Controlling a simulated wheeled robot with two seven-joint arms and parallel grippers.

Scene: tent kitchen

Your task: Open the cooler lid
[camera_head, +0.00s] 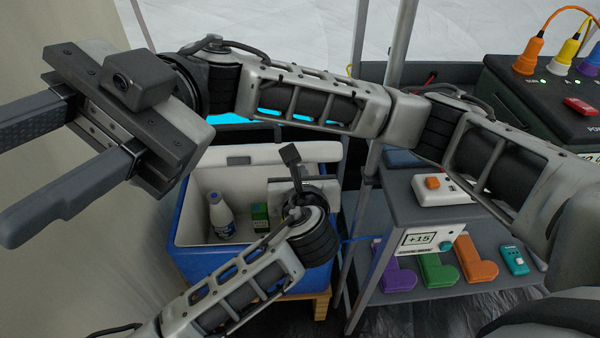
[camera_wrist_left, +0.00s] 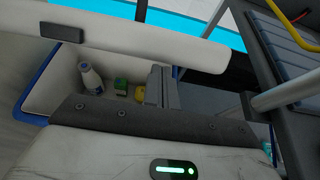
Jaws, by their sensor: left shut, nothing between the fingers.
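The blue cooler (camera_head: 192,262) stands left of center with its interior exposed. Its white lid (camera_head: 215,157) is raised at the back, with a dark latch (camera_head: 238,160) on it; the lid also shows in the left wrist view (camera_wrist_left: 130,40). My left gripper (camera_head: 285,187) is over the cooler's right part, in front of the lid. In the left wrist view its fingers (camera_wrist_left: 160,78) are together and empty; whether they touch the lid is unclear. My right gripper (camera_head: 12,175) is open and empty at the upper left, away from the cooler.
A white bottle (camera_head: 220,217) and a green carton (camera_head: 260,217) stand inside the cooler. A grey shelf rack (camera_head: 385,318) with purple, green and orange pieces stands close to the right. A tent wall (camera_head: 110,260) bounds the left. My right arm crosses above the lid.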

